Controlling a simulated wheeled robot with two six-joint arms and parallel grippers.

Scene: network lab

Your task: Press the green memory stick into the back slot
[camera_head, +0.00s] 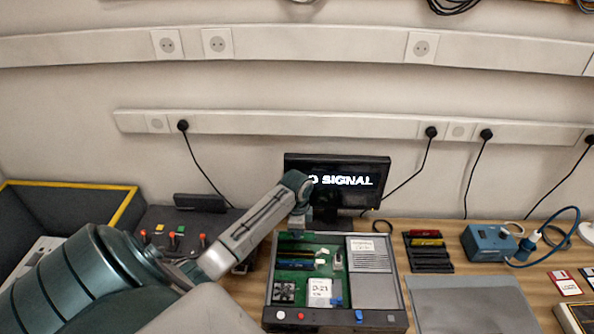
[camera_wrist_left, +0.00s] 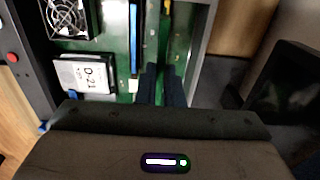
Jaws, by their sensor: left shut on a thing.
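My left gripper (camera_head: 298,222) reaches down over the back part of the open computer case (camera_head: 268,290). In the left wrist view its two dark fingers (camera_wrist_left: 161,85) are shut on the green memory stick (camera_wrist_left: 164,42), which blends with the green board (camera_wrist_left: 115,40). The stick lies behind the blue memory stick (camera_head: 300,266) and roughly parallel to it; the blue one also shows in the left wrist view (camera_wrist_left: 134,38). The back slot is hidden under the held stick and fingers, so I cannot tell how deep the stick sits. My right gripper is out of view.
In the case are a fan (camera_head: 283,291), a drive labelled D-21 (camera_head: 319,291) and a ribbed metal box (camera_head: 370,255). A monitor (camera_head: 345,168) stands close behind. A rack of coloured sticks (camera_head: 428,255) and a blue device (camera_head: 488,243) stand right. A grey mat (camera_head: 470,300) lies clear.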

